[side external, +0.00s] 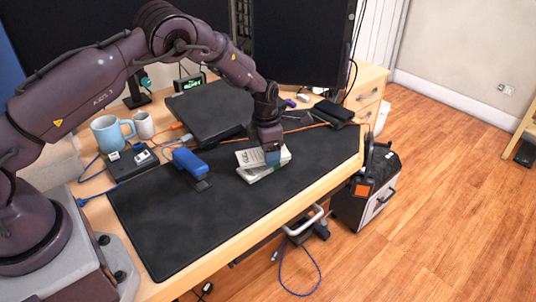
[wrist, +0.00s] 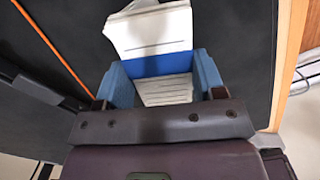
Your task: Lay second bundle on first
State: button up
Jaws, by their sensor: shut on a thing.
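My gripper (side external: 272,156) is shut on a bundle of white papers (side external: 248,157), with my blue fingers on its two sides. In the wrist view, this held bundle (wrist: 152,32) has a blue band across it, between my fingers (wrist: 160,78). Another white bundle (side external: 259,176) lies on the black desk mat (side external: 195,235) directly beneath the held one, turned a little against it. The two look very close; I cannot tell if they touch. The lower bundle is mostly hidden by the upper one.
A blue stapler-like object (side external: 188,161) stands left of the bundles. A closed black laptop (side external: 210,112) lies behind them, with an orange cable (side external: 315,126) nearby. A blue mug (side external: 110,133) stands at the far left. The mat's front left is clear.

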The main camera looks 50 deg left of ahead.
jog(key=shift+f, duration=0.8)
